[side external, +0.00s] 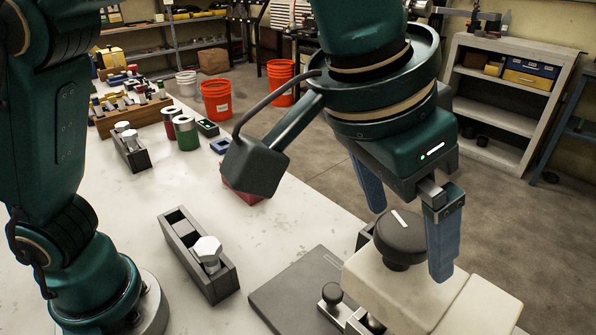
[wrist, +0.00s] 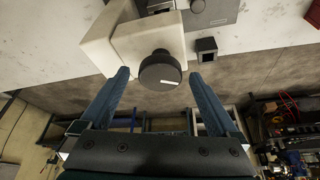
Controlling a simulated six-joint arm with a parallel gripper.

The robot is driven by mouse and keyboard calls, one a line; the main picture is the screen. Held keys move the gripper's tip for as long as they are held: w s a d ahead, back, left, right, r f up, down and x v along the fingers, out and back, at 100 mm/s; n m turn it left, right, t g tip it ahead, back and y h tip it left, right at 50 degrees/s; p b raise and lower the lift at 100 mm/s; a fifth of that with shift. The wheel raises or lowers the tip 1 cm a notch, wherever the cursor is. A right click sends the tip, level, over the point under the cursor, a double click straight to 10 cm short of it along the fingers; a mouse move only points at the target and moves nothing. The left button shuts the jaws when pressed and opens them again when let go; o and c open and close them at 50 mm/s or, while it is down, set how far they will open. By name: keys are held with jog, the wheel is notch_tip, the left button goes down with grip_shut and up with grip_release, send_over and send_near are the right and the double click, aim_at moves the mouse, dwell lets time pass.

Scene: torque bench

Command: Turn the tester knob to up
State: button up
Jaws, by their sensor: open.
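The tester (side external: 440,300) is a cream-coloured body at the lower right of the side view; it also shows at the top of the wrist view (wrist: 110,45). Its dark round knob (side external: 398,243) has a short white mark on its face. In the wrist view, the knob (wrist: 158,68) shows this mark at its lower right edge. My gripper (side external: 409,244) is open, with blue fingers on either side of the knob. In the wrist view, my gripper (wrist: 159,76) has visible gaps between the fingertips and the knob. Contact is not clear in the side view.
A dark grey plate (side external: 300,290) lies beside the tester. A grey holder with a hex bolt (side external: 208,250) stands left of it on the white bench (side external: 120,220). A small dark square box (wrist: 207,49) stands near the tester. Cans and another bolt holder (side external: 131,150) are farther back.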

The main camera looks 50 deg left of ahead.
jog(key=m, duration=0.2)
jog(key=m+g+h, duration=0.1)
jog(key=m, duration=0.1)
jog(key=shift+w+a+h, duration=0.1)
jog(key=shift+a+h, duration=0.05)
jog(key=shift+h, duration=0.15)
jog(key=shift+r+m, duration=0.35)
jog(key=shift+m, duration=0.25)
jog(key=v, duration=0.5)
jog(key=a+n+t, duration=0.2)
jog(key=a+n, duration=0.2)
jog(key=a, duration=0.8)
jog(key=s+a+f+n+y, duration=0.1)
jog(key=s+a+f, duration=0.1)
jog(key=a+f, duration=0.1)
jog(key=s+a+f+n+y, duration=0.1)
jog(key=s+a+f+n, duration=0.1)
jog(key=s+f, duration=0.1)
jog(key=s+a+f+n+y, duration=0.1)
jog(key=s+a+f, duration=0.1)
jog(key=f, duration=0.3)
jog(key=shift+s+a+f+n, duration=0.1)
jog(key=shift+s+a+n, duration=0.1)
jog(key=shift+a, duration=0.2)
jog(key=shift+s+a+f+n, duration=0.1)
jog(key=shift+a+n, duration=0.1)
jog(key=shift+a, duration=0.2)
jog(key=shift+f, duration=0.25)
jog(key=shift+s+n, duration=0.1)
jog(key=shift+n, duration=0.3)
